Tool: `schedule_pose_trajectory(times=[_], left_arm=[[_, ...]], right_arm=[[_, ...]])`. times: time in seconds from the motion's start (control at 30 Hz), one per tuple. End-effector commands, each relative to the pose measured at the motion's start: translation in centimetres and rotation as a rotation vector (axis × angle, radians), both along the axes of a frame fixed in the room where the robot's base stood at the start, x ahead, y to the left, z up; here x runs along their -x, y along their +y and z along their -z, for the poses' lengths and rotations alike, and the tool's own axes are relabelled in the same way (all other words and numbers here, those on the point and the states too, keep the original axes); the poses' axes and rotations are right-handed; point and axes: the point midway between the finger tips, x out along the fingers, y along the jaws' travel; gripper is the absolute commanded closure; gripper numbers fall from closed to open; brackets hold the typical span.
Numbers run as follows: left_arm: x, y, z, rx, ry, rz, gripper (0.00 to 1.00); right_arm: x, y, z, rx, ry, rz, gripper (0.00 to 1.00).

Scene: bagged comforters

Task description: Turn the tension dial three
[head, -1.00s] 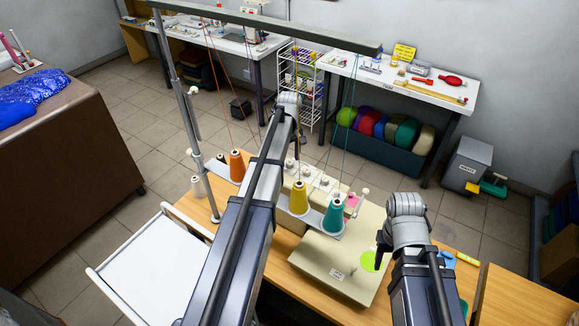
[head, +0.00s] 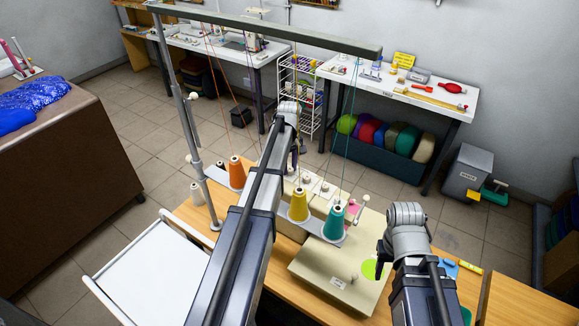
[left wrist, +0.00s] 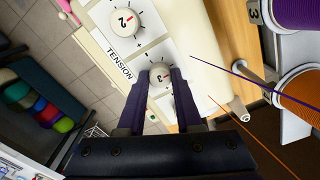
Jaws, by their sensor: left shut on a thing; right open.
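The cream sewing machine (head: 325,272) stands on the wooden table in the head view. In the left wrist view its panel (left wrist: 107,62) reads TENSION. Dial three (left wrist: 161,77), a pale round knob marked 3, sits between the two dark fingers of my left gripper (left wrist: 160,82), which is shut on it. Dial two (left wrist: 123,22), marked 2, is just above it in that view and free. In the head view my left arm hides part of the machine. My right gripper (head: 380,262) is open and empty over the right part of the machine.
Yellow (head: 298,206), teal (head: 334,222) and orange (head: 236,173) thread cones stand near my left arm, with threads running up to the overhead bar (head: 270,30). In the left wrist view, purple (left wrist: 295,12) and orange (left wrist: 302,88) cones are at the right, their threads crossing near my gripper.

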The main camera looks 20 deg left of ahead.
Motion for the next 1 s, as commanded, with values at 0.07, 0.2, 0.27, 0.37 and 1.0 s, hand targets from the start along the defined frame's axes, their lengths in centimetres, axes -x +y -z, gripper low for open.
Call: schedule_pose_trajectory(times=[0.07,0.2,0.27,0.37,1.0], left_arm=[[0.01,0.01,0.0,0.0,0.0,0.0,1.0],[0.01,0.01,0.0,0.0,0.0,0.0,1.0],[0.01,0.01,0.0,0.0,0.0,0.002,1.0],[0.01,0.01,0.01,0.0,0.0,0.015,1.0],[-0.02,-0.04,0.01,0.0,0.0,0.476,1.0]], right_arm=[[0.0,0.0,0.0,0.0,0.0,0.0,0.5],[0.0,0.0,0.0,0.0,0.0,0.0,0.5],[0.0,0.0,0.0,0.0,0.0,0.0,0.5],[0.0,0.0,0.01,0.0,0.0,0.0,0.5],[0.0,0.0,0.01,0.0,0.0,0.0,0.5]])
